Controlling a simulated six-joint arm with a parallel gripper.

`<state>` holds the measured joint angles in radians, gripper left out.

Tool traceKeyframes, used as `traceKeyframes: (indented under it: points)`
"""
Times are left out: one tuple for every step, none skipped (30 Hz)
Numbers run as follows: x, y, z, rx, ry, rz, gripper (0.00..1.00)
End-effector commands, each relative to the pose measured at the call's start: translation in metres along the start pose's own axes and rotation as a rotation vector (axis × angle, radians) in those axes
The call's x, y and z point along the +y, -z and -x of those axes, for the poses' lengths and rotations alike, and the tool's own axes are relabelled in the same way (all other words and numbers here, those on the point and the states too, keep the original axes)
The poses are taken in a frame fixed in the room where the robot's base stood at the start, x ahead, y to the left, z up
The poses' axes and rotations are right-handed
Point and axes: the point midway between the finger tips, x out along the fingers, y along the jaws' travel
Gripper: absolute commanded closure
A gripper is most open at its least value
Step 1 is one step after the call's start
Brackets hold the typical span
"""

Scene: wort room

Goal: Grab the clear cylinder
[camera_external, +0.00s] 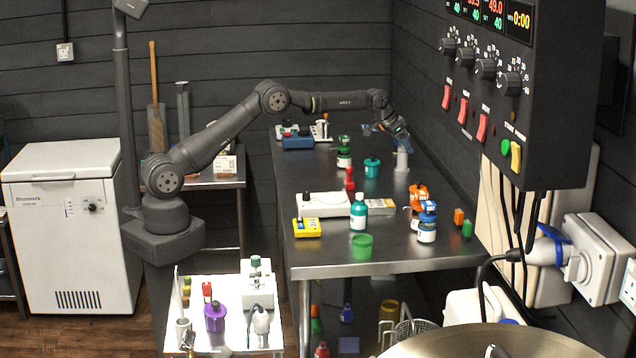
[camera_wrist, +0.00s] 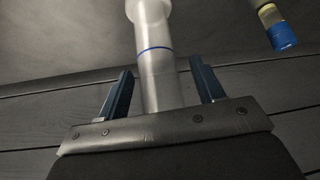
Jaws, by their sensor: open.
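The clear cylinder (camera_external: 402,159) stands upright near the far right part of the steel table, pale with a wider foot. In the wrist view the cylinder (camera_wrist: 158,75), translucent grey with a thin blue ring, passes between my two blue fingers. My gripper (camera_external: 399,139) is at the cylinder's upper part in the external view. In the wrist view my gripper (camera_wrist: 160,78) is open, with a gap visible between each finger and the cylinder. The finger tips partly hide the cylinder's top in the external view.
A teal jar (camera_external: 372,168) stands close left of the cylinder. An object with a blue end (camera_wrist: 283,35) shows at upper right in the wrist view. Orange and blue-capped bottles (camera_external: 427,230) stand nearer. The dark wall is close behind. Bare steel lies right of the cylinder.

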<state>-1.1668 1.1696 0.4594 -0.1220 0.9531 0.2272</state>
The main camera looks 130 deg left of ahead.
Motion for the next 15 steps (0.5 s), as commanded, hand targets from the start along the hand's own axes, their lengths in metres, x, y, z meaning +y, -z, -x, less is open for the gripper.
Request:
traceKeyframes:
  points:
    - [0.0, -0.0001, 0.0, 0.0, 0.0, 0.0, 0.38]
    - [0.0, -0.0001, 0.0, 0.0, 0.0, 0.0, 0.4]
    - [-0.0001, -0.0001, 0.0001, 0.0, 0.0, 0.0, 0.48]
    - [-0.0001, -0.0001, 0.0001, 0.0, 0.0, 0.0, 0.54]
    - [-0.0001, -0.0001, 0.0001, 0.0, 0.0, 0.0, 0.6]
    - [-0.0001, -0.0001, 0.0001, 0.0, 0.0, 0.0, 0.68]
    - [-0.0001, -0.0001, 0.0002, 0.0, 0.0, 0.0, 0.74]
    - [-0.0001, -0.0001, 0.0002, 0.0, 0.0, 0.0, 0.8]
    - [-0.0001, -0.0001, 0.0002, 0.0, 0.0, 0.0, 0.88]
    - [-0.0001, -0.0001, 0.0002, 0.0, 0.0, 0.0, 0.93]
    - [-0.0001, -0.0001, 0.0002, 0.0, 0.0, 0.0, 0.99]
    - [-0.0001, 0.0001, 0.0004, 0.0, 0.0, 0.0, 1.0]
    - [-0.0001, 0.0001, 0.0004, 0.0, 0.0, 0.0, 1.0]
    - [-0.0001, 0.0002, 0.0005, 0.0, 0.0, 0.0, 1.0]
    - [-0.0001, 0.0002, 0.0004, 0.0, 0.0, 0.0, 1.0]
